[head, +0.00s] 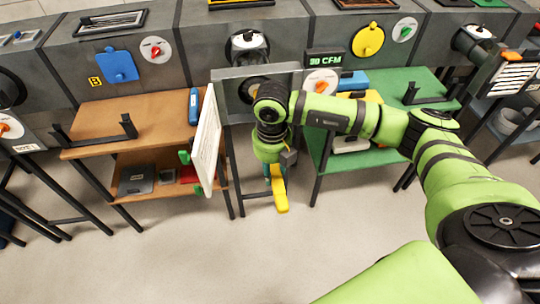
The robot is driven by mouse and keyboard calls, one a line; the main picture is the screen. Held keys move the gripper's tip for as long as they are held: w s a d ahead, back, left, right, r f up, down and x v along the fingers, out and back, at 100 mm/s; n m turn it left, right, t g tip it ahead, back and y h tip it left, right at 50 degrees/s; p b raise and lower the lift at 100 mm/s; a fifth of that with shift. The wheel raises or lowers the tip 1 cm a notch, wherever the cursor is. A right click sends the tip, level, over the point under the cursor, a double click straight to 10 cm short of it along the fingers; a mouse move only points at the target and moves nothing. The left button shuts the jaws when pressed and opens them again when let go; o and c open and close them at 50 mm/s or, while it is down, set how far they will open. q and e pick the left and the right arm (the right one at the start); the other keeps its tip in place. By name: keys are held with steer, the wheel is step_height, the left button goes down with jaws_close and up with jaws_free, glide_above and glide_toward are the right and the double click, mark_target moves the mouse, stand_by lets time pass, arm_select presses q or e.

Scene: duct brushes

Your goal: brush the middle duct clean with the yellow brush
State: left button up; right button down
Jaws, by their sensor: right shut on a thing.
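My right gripper (277,172) points down in front of the middle duct (290,80) and is shut on the yellow brush (281,196). The brush hangs below the fingers, above the floor; its upper part is hidden by the gripper. The middle duct is a grey housing with a raised frame at its front. Its opening is partly hidden behind my right wrist. My left gripper is out of view.
A white panel (207,140) stands upright left of my right gripper, close by. A brown shelf (95,118) is to the left, with a blue object (194,106) on it. A green shelf (425,82) stands right, partly behind my arm. The floor in front is clear.

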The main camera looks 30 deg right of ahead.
mark_target(276, 187)
steer(key=shift+s+a+p, duration=0.15)
steer(key=shift+s+a, duration=0.1)
steer(key=shift+s, duration=0.6)
steer(key=shift+s+a+p, duration=0.2)
steer(key=shift+s+a, duration=0.1)
steer(key=shift+s, duration=0.6)
steer(key=shift+s+a+p, duration=0.15)
steer(key=shift+s+a, duration=0.1)
steer(key=shift+s, duration=0.6)
steer(key=shift+w, duration=0.1)
